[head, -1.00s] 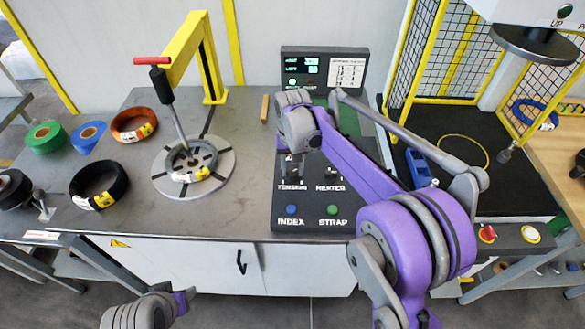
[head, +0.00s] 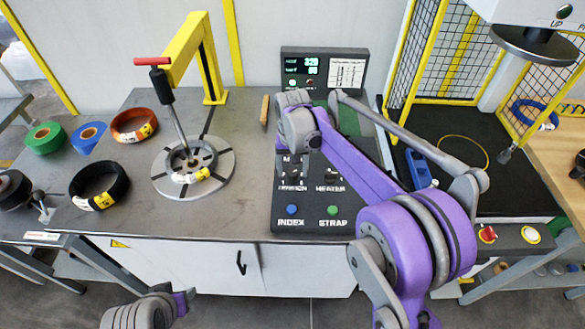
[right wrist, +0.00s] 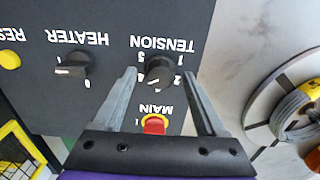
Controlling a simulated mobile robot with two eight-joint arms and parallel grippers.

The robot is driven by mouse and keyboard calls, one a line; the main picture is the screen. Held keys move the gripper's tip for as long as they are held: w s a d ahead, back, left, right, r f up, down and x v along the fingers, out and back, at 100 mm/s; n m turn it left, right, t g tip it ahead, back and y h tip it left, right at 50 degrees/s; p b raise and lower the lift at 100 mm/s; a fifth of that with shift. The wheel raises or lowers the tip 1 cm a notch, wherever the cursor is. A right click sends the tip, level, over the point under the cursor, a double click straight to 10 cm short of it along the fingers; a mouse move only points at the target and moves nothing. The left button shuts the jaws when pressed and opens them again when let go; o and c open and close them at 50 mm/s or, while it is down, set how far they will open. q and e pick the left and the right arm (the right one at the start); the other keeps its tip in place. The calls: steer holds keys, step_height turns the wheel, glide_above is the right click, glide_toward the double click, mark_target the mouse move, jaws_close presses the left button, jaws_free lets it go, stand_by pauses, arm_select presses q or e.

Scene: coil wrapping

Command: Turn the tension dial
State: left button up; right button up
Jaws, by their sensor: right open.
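The tension dial (right wrist: 159,70) is a black knob on the dark control panel, under the TENSION lettering in the right wrist view. My right gripper (right wrist: 161,74) is open, with one finger on each side of the dial. I cannot tell whether the fingers touch it.
A heater knob (right wrist: 72,70) and a red main switch (right wrist: 154,124) are close to the dial. Index (head: 291,210) and strap (head: 332,210) buttons are at the panel's front. The turntable (head: 222,178) with a coil is to the left.

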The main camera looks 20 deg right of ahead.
mark_target(293, 172)
step_height(293, 172, up, 11)
steer(key=shift+p, duration=0.3)
steer(key=shift+s+f, duration=0.1)
stand_by(0.5)
